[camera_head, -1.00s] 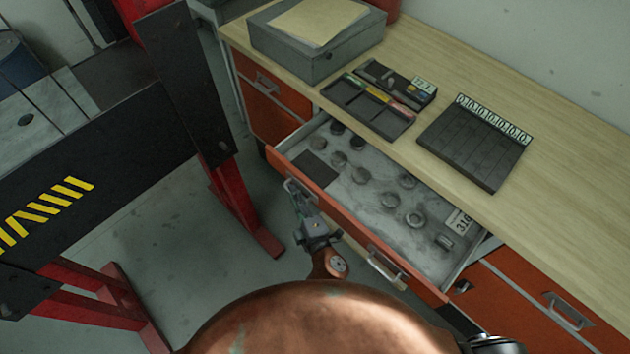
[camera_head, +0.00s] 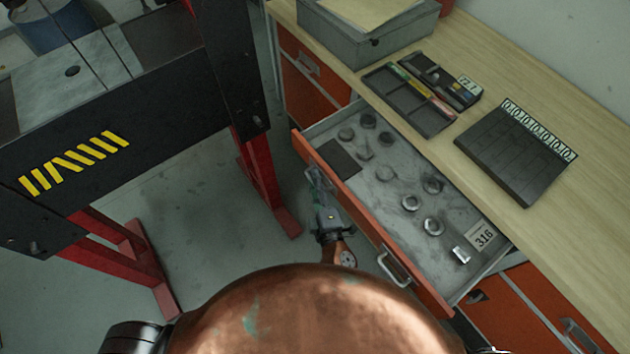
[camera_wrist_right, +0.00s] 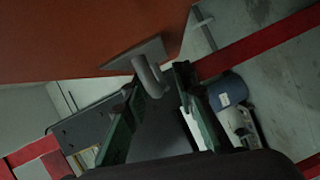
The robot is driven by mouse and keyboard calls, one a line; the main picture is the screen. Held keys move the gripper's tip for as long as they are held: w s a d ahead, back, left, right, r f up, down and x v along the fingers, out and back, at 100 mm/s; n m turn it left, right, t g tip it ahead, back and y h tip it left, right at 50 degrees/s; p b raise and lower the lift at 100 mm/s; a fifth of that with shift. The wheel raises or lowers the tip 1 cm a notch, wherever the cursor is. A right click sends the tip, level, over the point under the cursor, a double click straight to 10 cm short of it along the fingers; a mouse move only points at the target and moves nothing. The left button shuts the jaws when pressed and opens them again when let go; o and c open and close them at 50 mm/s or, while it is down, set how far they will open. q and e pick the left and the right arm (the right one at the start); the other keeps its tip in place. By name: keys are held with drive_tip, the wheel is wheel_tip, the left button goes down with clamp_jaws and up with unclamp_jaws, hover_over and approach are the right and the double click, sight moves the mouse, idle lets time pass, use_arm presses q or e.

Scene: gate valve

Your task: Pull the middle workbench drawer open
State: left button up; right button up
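The orange-fronted middle workbench drawer (camera_head: 427,290) stands open, with its grey interior showing in the head view. Its front has two metal handles. The right handle (camera_head: 393,270) is free; the left one is mostly hidden by my right gripper (camera_head: 314,178). In the right wrist view, the left handle (camera_wrist_right: 149,74) shows as a grey bar between the two fingertips of my right gripper (camera_wrist_right: 155,82), against the orange drawer front (camera_wrist_right: 70,35). My left gripper is out of view.
Several round metal parts and a 316 label (camera_head: 483,237) lie in the drawer. The wooden worktop (camera_head: 570,220) holds a grey box (camera_head: 370,40) and dark trays (camera_head: 520,155). A red and black frame (camera_head: 262,165) stands left, with clear floor (camera_head: 210,230) between.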

drive_tip(key=v, duration=0.7)
drive_tip(key=shift+s, duration=0.25)
